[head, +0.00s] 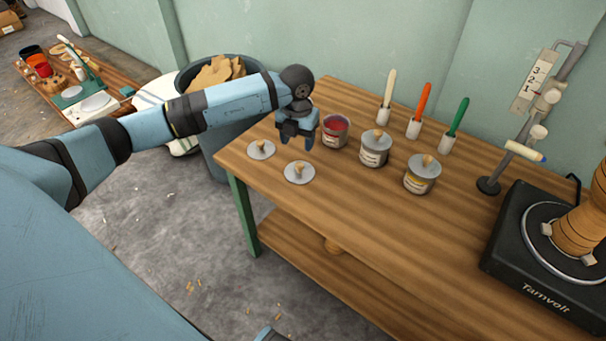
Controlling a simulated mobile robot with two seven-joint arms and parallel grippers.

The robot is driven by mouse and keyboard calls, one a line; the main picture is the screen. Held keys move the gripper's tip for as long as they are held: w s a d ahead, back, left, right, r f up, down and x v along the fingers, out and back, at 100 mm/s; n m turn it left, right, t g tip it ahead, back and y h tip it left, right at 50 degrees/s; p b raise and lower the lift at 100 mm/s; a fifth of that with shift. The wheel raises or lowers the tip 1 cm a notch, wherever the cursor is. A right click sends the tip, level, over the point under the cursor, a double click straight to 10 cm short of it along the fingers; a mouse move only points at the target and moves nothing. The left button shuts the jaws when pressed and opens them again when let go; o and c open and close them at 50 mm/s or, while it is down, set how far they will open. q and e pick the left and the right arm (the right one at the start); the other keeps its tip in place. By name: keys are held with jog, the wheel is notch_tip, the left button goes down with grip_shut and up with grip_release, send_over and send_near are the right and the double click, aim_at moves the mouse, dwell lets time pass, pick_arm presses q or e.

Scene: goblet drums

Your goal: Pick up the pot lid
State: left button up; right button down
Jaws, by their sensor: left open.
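My left gripper (296,141) points down, open and empty, above and just behind the two lids. It appears apart from both. An open pot of red paint (335,134) stands just right of the gripper. Two more pots, a middle pot (374,153) and a right pot (421,180), wear similar knobbed lids.
Three upright brushes with white, orange (423,101) and green handles stand behind the pots on the wooden table (350,220). A black turntable (545,260) and a gauge stand (488,185) are at the right. A bin (215,150) stands beyond the left end.

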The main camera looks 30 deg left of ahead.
aim_at(299, 165)
pick_arm(q)
notch_tip(299, 165, down, 5)
jog(key=shift+r+b, duration=0.1)
jog(key=shift+b, duration=0.2)
notch_tip(299, 165, down, 5)
jog(key=shift+w+d+r+b, duration=0.1)
jog(key=shift+d+b, duration=0.05)
jog(key=shift+b, duration=0.55)
jog(key=shift+f, duration=0.3)
jog(key=c, duration=1)
pick_arm(e)
jog(key=shift+w+a+r+t, duration=0.35)
jog(key=shift+w+r+t, duration=0.05)
jog(key=shift+w+r, duration=0.05)
